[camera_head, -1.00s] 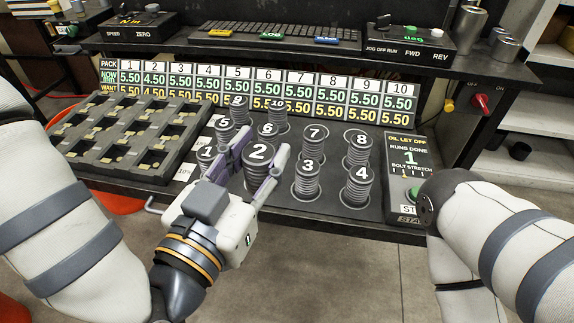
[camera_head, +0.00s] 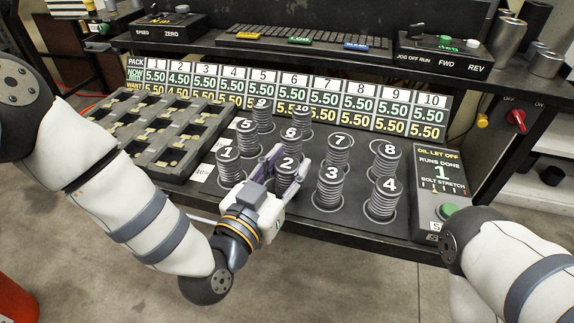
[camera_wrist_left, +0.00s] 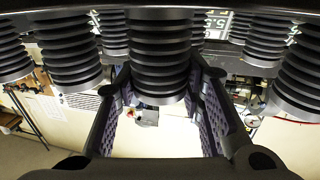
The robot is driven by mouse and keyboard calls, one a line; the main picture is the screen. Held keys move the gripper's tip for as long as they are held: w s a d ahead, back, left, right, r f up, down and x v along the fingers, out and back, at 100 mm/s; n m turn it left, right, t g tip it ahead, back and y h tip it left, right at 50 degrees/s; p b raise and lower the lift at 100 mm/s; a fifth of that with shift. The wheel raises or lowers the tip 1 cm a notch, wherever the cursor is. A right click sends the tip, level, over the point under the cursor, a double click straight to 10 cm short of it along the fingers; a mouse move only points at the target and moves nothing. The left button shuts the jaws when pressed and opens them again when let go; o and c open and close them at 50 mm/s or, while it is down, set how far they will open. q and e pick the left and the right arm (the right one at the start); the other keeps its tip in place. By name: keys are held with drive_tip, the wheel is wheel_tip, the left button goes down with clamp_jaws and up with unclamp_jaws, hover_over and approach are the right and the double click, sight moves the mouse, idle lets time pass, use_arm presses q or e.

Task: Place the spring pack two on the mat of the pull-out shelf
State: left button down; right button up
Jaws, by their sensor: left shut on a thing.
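Spring pack two (camera_head: 288,167), a dark coiled stack with a white 2 on its round top, stands upright between packs one and three. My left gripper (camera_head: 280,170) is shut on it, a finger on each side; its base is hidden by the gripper. In the left wrist view the ribbed pack (camera_wrist_left: 160,58) fills the gap between the two fingers. The dark mat (camera_head: 353,207) of the pull-out shelf carries the other packs in ringed places. I cannot tell whether pack two touches the mat. My right arm shows at the right, its gripper out of view.
Packs one (camera_head: 229,168) and three (camera_head: 330,186) stand close on either side; several more stand behind and right. A slotted grey tray (camera_head: 150,130) lies left. The number board (camera_head: 290,90) stands behind, a control box (camera_head: 440,180) at right.

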use_arm(q)
drive_tip(key=c, duration=1.1)
unclamp_jaws()
